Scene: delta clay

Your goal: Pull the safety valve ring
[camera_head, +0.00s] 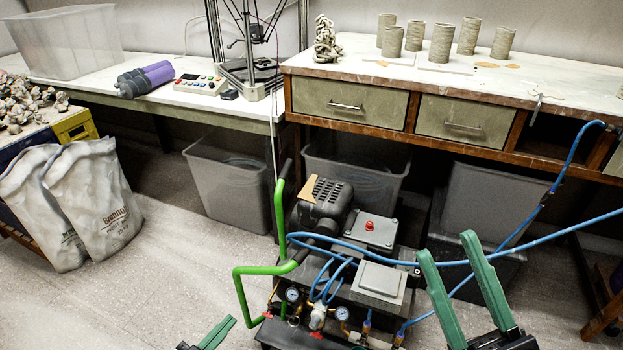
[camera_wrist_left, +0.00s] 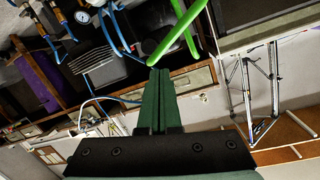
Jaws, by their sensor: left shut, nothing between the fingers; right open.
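The air compressor (camera_head: 345,275) stands on the floor in front of the workbench, with a green handle (camera_head: 240,290), two gauges (camera_head: 292,294) and brass fittings at its front. A small ring-like part (camera_head: 294,321) shows below the left gauge; it is too small to tell if it is the safety valve ring. My left gripper (camera_head: 222,328) is at the bottom edge, left of the fittings and apart from them. In the left wrist view its green fingers (camera_wrist_left: 157,72) are shut with nothing between them; a gauge (camera_wrist_left: 82,17) shows at upper left. My right gripper (camera_head: 447,246) is open and empty, right of the compressor.
Blue air hoses (camera_head: 450,262) run from the compressor to the right, behind my right gripper's fingers. Grey bins (camera_head: 228,180) stand under the benches. White sacks (camera_head: 95,205) lean at the left. The floor (camera_head: 165,270) between sacks and compressor is clear.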

